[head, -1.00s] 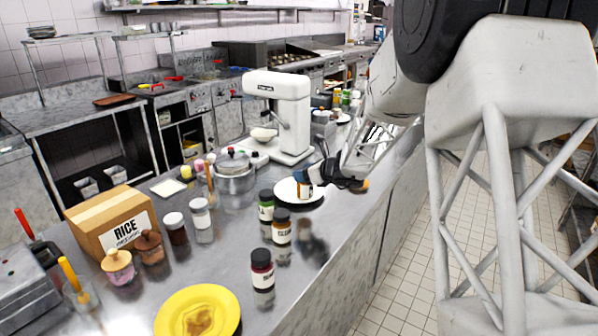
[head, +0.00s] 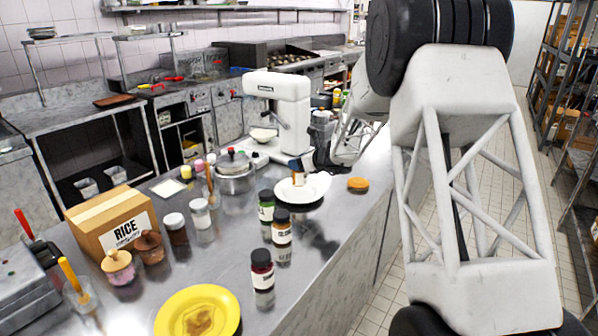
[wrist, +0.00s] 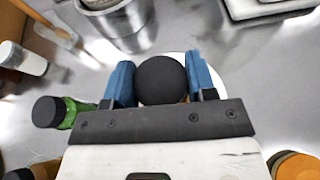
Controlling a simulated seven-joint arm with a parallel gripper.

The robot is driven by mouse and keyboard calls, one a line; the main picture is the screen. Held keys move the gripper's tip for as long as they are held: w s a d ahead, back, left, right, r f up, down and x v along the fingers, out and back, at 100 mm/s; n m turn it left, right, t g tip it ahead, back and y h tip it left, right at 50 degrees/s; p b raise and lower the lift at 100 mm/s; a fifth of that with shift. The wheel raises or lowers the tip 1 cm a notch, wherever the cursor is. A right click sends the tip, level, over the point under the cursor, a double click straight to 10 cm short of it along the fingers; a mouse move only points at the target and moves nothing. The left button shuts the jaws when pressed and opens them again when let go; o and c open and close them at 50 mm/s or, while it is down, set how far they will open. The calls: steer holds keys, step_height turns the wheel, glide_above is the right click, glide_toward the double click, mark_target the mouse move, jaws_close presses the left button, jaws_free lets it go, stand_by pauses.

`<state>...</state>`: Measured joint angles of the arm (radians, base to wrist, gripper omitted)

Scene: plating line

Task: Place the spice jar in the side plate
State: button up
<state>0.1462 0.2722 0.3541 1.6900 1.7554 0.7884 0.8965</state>
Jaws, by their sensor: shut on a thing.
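The spice jar (head: 299,179) is held between the blue fingers of my gripper (head: 301,167), with its label facing the head camera. In the wrist view its round black lid (wrist: 160,80) sits between both fingers (wrist: 160,86). The white side plate (head: 287,200) lies on the steel counter under the jar; part of its rim (wrist: 180,57) shows behind the lid in the wrist view. The jar appears over the plate, but I cannot tell whether its base touches it.
An orange-lidded item (head: 358,184) is right of the plate. A steel pot (head: 235,178) and white mixer (head: 283,112) stand behind. A yellow plate (head: 171,309) is nearest.

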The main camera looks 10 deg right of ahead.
steer(key=shift+f, duration=1.7)
steer(key=shift+f, duration=0.1)
steer(key=o, duration=1.2)
steer(key=shift+o, duration=0.2)
steer(key=v, duration=1.2)
